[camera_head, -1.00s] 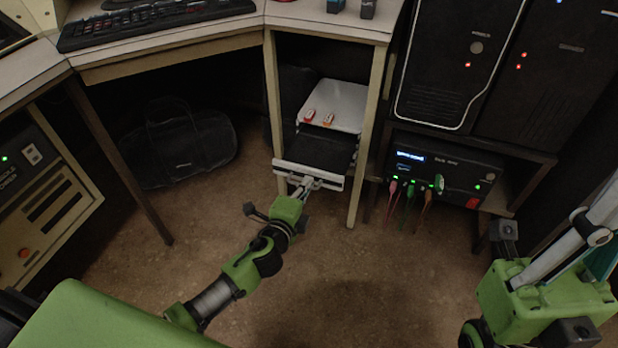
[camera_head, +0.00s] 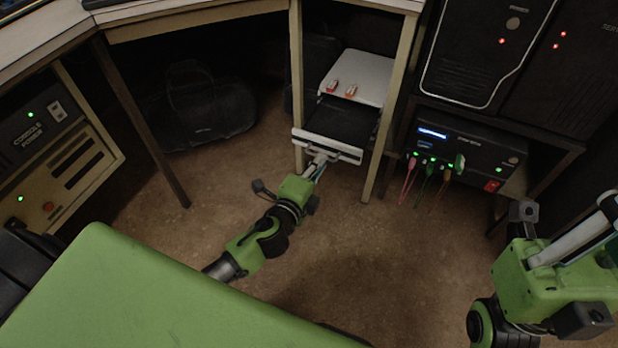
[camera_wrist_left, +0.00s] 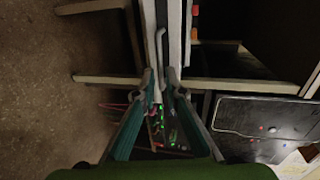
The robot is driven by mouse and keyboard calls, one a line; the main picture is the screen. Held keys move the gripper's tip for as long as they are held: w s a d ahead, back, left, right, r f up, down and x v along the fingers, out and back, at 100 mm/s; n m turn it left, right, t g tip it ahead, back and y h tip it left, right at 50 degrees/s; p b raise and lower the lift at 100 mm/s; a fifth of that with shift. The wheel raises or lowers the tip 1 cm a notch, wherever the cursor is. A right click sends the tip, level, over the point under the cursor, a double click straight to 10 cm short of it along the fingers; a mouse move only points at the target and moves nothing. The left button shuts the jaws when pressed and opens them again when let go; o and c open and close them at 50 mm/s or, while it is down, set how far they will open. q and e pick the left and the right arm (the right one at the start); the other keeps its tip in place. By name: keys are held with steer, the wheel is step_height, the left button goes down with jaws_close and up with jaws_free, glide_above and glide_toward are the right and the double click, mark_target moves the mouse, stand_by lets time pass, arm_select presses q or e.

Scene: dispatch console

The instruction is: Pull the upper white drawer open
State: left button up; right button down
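The upper white drawer's front (camera_head: 345,154) stands out from the white unit (camera_head: 365,75), with a dark surface (camera_head: 338,120) between them. My left gripper (camera_head: 318,163) is at the drawer front's handle. In the left wrist view, its two teal fingers (camera_wrist_left: 161,80) close in on both sides of the pale handle bar (camera_wrist_left: 160,45). They look shut on it, though the exact contact is hard to see. My right gripper (camera_head: 585,237) is partly in view at the right edge; its fingertips are cut off and its opening cannot be judged.
Desk legs (camera_head: 383,130) flank the drawer unit. Two small red and orange items (camera_head: 351,91) lie on its white top. A dark device (camera_head: 465,150) with colored cables stands at right, and a black bag (camera_head: 210,110) lies at left. The brown floor (camera_head: 380,250) in front is clear.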

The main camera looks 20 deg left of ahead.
arm_select(q)
steer(key=v, duration=0.8)
steer(key=shift+s, duration=0.15)
